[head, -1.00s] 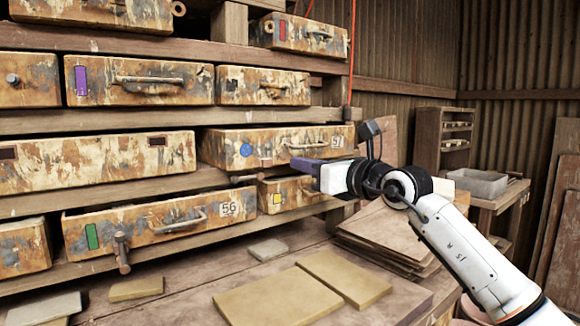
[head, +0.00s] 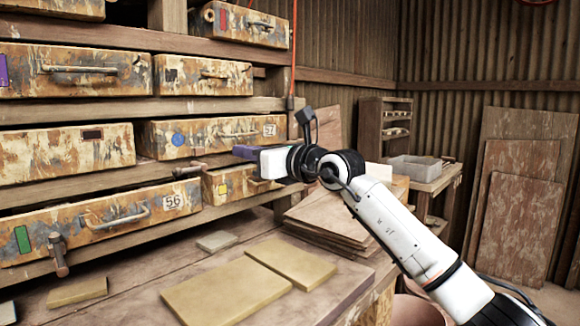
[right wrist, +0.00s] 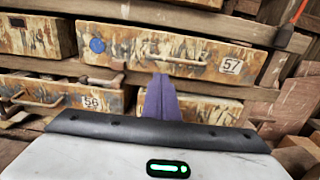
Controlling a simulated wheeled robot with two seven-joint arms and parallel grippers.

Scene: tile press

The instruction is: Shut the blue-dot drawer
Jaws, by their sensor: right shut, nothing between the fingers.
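The blue-dot drawer (head: 214,134) is a rusty, paint-worn box with a blue dot, a bar handle and a 57 label. It sticks out of the rack in the head view, and it also shows in the right wrist view (right wrist: 120,45). My right gripper (head: 240,151) is shut and empty, its purple fingers pointing at the rack just below and in front of this drawer's face. In the right wrist view the fingertips (right wrist: 161,78) overlap the drawer's lower edge; I cannot tell whether they touch it. My left gripper is not in view.
The yellow-marked drawer (head: 231,185) is just below. The green-marked drawer 56 (head: 100,222) juts out at lower left. Tiles (head: 226,291) lie on the bench, and stacked boards (head: 330,222) stand under my right arm. A red-orange cord (head: 293,60) hangs at the rack's edge.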

